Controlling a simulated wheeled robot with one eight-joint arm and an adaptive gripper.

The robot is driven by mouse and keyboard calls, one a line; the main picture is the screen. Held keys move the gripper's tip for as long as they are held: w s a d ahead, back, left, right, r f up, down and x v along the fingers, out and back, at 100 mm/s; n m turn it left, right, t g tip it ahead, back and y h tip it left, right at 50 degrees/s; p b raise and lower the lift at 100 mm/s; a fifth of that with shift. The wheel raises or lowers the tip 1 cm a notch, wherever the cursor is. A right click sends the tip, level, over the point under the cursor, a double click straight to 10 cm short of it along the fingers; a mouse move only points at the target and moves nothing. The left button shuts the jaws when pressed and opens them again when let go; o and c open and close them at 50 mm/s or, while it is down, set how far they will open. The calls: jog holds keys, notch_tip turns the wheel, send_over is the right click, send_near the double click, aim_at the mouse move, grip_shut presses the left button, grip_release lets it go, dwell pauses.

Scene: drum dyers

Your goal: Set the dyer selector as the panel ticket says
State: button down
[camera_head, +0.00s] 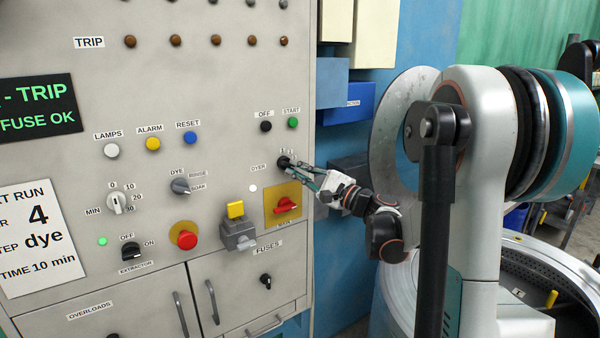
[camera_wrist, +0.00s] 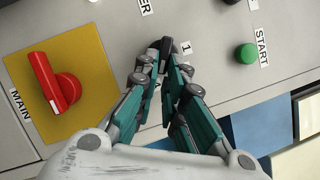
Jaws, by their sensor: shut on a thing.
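The dyer selector, a small black knob (camera_head: 284,161), is on the right of the panel beside the "DYER" label. In the wrist view, the knob (camera_wrist: 159,45) is between my fingertips, with a "1" mark beside it. My gripper (camera_head: 289,164) reaches it from the right and is shut on it; it also shows in the wrist view (camera_wrist: 162,62). The fingers hide much of the knob and its scale, so I cannot tell its setting. The panel ticket (camera_head: 40,240) at the left reads "4", "dye" and "TIME 10 min"; its left edge is cut off.
The red main switch (camera_head: 286,205) on a yellow plate sits just below the selector. The black OFF button (camera_head: 266,126) and green START button (camera_head: 293,123) are above. A yellow-topped padlock-like block (camera_head: 237,228) juts out lower left. Blue boxes (camera_head: 347,103) stand right of the panel.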

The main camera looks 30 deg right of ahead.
jog(key=c, duration=1.7)
grip_release()
jog(key=shift+s, duration=0.1)
jog(key=v, duration=1.2)
jog(key=shift+a, duration=0.1)
